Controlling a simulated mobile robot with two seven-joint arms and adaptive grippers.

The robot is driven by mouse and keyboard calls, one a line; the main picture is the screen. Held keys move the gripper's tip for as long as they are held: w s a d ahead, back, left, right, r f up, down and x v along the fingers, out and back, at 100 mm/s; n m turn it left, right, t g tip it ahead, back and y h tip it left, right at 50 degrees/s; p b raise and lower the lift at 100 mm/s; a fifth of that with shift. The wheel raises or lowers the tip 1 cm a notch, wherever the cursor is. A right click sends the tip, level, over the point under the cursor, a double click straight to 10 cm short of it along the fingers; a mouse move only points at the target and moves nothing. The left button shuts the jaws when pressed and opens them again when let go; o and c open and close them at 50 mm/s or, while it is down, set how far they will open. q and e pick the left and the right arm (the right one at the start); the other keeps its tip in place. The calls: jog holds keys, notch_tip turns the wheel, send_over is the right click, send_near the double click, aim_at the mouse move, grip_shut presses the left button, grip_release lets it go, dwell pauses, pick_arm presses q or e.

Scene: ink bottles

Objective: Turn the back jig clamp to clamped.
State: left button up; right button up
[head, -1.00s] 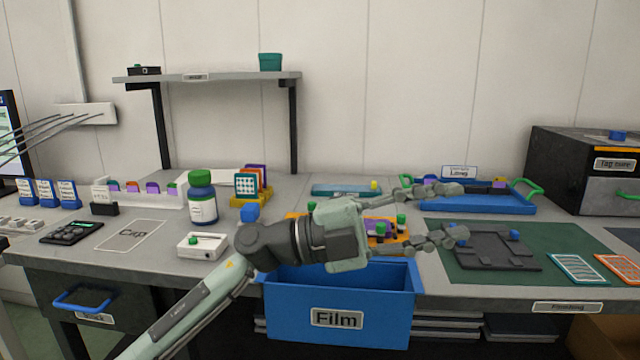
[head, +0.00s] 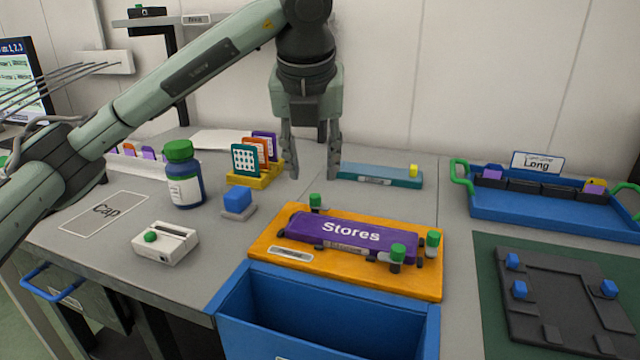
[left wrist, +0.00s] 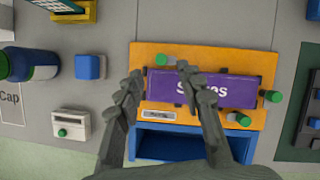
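An orange jig board (head: 262,250) carries a purple plate lettered "Stores" (head: 345,232). Green-topped clamps stand around the plate: a back one (head: 315,201), a front right one (head: 397,252) and one at the right end (head: 433,240). My left gripper (head: 312,175) points down, open and empty, above and behind the back clamp in the head view. In the left wrist view, the back clamp's green top (left wrist: 161,59) shows between and just beyond the open fingertips (left wrist: 160,73). Whether the fingers touch it cannot be told. My right gripper is out of view.
An open blue bin (head: 325,310) is in front of the board. A blue block (head: 237,199), a bottle (head: 183,180) and a white device (head: 163,245) stand left. A teal box (head: 375,176) lies behind. A blue tray (head: 540,215) and dark fixture (head: 560,300) are right.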

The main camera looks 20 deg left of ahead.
aim_at(315, 196)
pick_arm(q)
jog(key=x, duration=0.4)
jog(key=shift+f, duration=0.2)
jog(key=shift+w+f, duration=0.25)
jog(key=shift+f, duration=0.4)
jog(key=shift+w+f, duration=0.1)
jog(key=shift+f, duration=0.1)
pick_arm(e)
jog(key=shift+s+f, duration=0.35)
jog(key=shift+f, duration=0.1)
pick_arm(q)
jog(key=shift+c, duration=0.2)
grip_shut()
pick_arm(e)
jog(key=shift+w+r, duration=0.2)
